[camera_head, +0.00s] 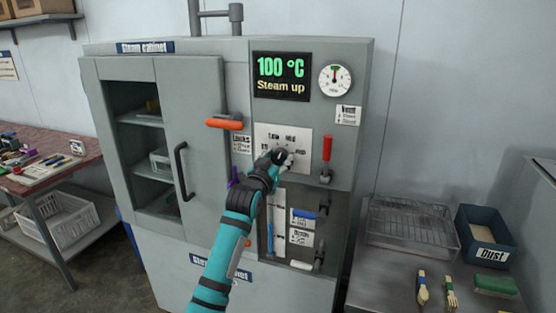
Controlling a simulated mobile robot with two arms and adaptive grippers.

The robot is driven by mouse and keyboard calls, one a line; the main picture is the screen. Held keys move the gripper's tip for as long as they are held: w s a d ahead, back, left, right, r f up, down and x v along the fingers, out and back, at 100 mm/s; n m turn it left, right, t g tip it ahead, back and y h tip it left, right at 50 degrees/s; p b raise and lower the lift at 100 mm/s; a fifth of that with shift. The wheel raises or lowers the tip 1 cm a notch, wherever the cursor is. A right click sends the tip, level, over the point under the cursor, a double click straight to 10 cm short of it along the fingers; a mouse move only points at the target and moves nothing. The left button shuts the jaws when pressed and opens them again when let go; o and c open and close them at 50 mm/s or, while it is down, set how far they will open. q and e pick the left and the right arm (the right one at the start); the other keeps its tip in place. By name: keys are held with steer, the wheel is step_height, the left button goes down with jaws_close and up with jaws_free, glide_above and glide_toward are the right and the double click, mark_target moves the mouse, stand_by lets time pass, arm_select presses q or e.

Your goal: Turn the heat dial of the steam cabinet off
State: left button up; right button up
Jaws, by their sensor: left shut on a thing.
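The grey steam cabinet (215,75) stands in the middle, with a display (282,76) reading "100 °C Steam up". My left gripper (282,157) is at the white dial plate (268,133) on its front and is shut on the heat dial. The gripper covers most of the dial, so its pointer setting cannot be read. The plate's labels are partly hidden and too small to read fully. My right gripper is not in view.
A red-handled lever (327,148) is just right of the dial plate, and an orange handle (224,124) is to its left. A round gauge (335,80) is above. A side table with a wire basket (410,226) and a "Dust" bin (485,238) stands at right.

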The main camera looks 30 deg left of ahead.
arm_select(q)
steer(key=n+p, duration=0.3)
steer(key=n, duration=0.2)
steer(key=shift+d+r, duration=0.1)
steer(key=shift+r, duration=0.05)
steer(key=n+p, duration=0.2)
steer(key=n, duration=0.2)
steer(key=n+p, duration=0.4)
steer(key=n, duration=0.2)
steer(key=shift+r+n, duration=0.15)
steer(key=shift+n, duration=0.25)
steer(key=shift+n+p, duration=0.95)
steer(key=shift+n, duration=0.95)
steer(key=o, duration=1.1)
steer(key=shift+o, duration=0.2)
